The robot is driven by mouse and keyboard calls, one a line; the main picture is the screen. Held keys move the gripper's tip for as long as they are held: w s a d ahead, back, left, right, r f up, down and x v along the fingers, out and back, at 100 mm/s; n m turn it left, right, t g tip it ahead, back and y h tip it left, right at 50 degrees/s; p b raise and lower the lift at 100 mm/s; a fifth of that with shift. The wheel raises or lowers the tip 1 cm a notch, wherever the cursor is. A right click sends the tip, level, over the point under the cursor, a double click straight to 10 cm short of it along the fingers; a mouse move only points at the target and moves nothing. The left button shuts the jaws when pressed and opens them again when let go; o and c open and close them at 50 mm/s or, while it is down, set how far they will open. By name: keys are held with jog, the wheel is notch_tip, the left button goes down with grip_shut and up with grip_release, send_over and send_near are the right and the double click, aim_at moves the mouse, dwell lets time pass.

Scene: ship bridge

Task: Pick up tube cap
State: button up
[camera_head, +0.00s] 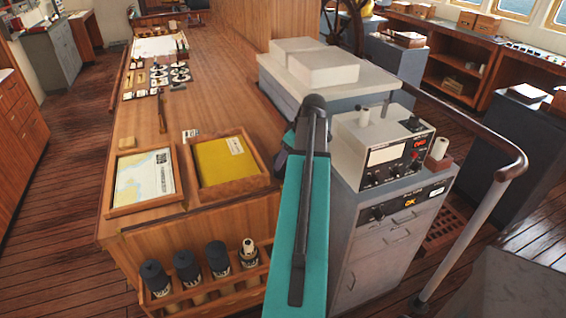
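Several chart tubes stand upright in a wooden rack at the front end of the long chart table. Three have dark caps: the left cap (151,268), the middle cap (183,258) and the right cap (215,248). A fourth tube (249,255), at the right, shows a pale top instead of a plain dark cap. I cannot tell which cap the task names. My teal arm rises in front of the table's right side. My gripper (288,160) is the dark part beside it, mostly hidden by the arm, above and right of the tubes. Its fingers cannot be made out.
The chart table (140,225) holds a framed chart (145,180) and a tray with a yellow folder (225,160). A grey cabinet (390,240) with an instrument box (385,150) stands right of my arm. A handrail (490,150) curves at right. Floor is clear at left.

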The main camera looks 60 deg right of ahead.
jog(key=shift+p+x, duration=0.8)
jog(key=shift+x, duration=0.3)
jog(key=shift+p+x, duration=0.4)
jog(key=shift+x, duration=0.9)
jog(key=shift+d, duration=0.1)
jog(key=c, duration=0.8)
jog(key=shift+r, duration=0.2)
jog(key=shift+r+b, duration=1.8)
jog(key=shift+r, duration=3.05)
